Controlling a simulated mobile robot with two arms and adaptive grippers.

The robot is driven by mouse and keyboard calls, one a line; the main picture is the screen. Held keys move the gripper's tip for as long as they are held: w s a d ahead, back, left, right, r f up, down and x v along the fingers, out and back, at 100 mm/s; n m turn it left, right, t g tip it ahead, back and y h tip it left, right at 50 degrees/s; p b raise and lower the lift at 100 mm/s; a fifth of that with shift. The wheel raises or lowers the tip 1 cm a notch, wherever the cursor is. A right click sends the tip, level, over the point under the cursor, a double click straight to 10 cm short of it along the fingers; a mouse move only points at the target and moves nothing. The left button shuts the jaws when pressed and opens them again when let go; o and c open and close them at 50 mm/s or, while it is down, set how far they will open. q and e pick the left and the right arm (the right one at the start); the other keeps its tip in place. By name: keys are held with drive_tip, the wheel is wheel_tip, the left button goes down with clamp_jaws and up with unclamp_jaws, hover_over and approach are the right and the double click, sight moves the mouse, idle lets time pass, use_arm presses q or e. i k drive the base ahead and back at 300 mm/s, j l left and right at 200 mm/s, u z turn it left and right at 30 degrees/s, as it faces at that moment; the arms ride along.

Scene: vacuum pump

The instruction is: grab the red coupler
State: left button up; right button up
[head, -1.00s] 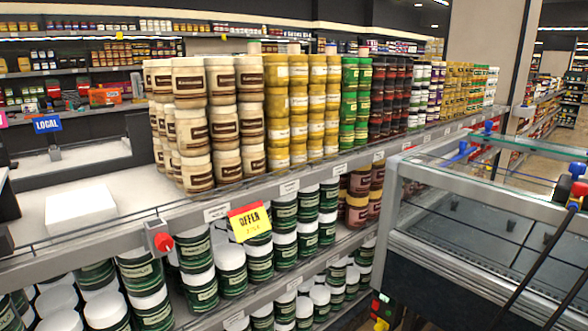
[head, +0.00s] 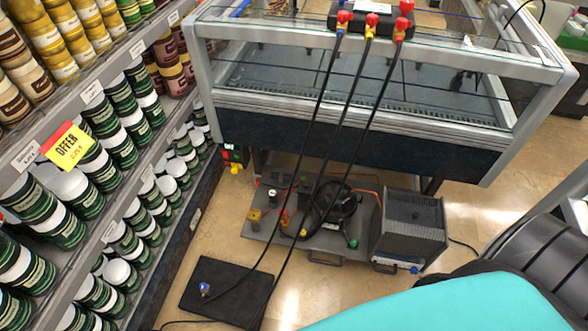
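Several red fittings, any of which may be the red coupler, sit on the black manifold (head: 330,20) on top of the glass-topped case at the top of the head view. One is the left red fitting (head: 344,17), one the middle red fitting (head: 371,19), and one the right red fitting (head: 402,24). Black hoses (head: 322,118) hang from below them. A small red part (head: 285,219) shows on the pump unit (head: 333,212) on the floor. Neither of my grippers is in view.
The glass-topped case (head: 370,90) spans the top. A black mat (head: 228,293) with a blue coupler (head: 204,288) lies on the floor. A grey finned unit (head: 410,228) stands beside the pump. Shelves of jars (head: 65,190) line the left. Bare floor (head: 212,238) lies between.

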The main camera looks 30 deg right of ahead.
sight(284, 219)
drive_tip(key=z, duration=0.7)
